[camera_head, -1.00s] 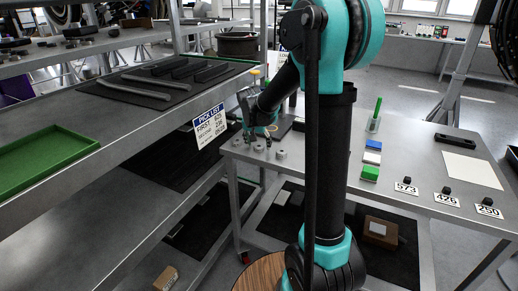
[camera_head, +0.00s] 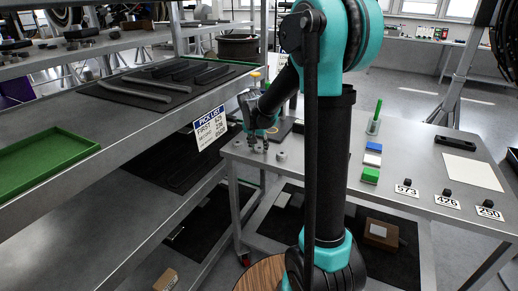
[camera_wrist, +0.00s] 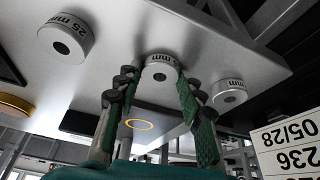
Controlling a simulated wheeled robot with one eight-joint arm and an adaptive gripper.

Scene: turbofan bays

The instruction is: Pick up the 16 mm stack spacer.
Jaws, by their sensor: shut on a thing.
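My gripper (camera_head: 258,147) is at the left end of the work table, low over its top. In the wrist view my gripper's fingers (camera_wrist: 157,80) are shut on a short grey ring-shaped spacer (camera_wrist: 160,66) with a dark centre hole. Its label shows "mm"; I cannot read its number. It seems at or close to the table top; I cannot tell if it is lifted. A wider spacer (camera_wrist: 68,42) marked "25 mm" stands on one side. Another spacer (camera_wrist: 229,92) stands on the other side, its number unreadable. The head view shows a spacer (camera_head: 281,156) right of my gripper.
The table (camera_head: 320,180) carries green, white and blue blocks (camera_head: 371,165) and number cards (camera_head: 406,191) farther right. A shelf rack with a green tray (camera_head: 40,155) and a pick list sign (camera_head: 210,127) stands close on the left.

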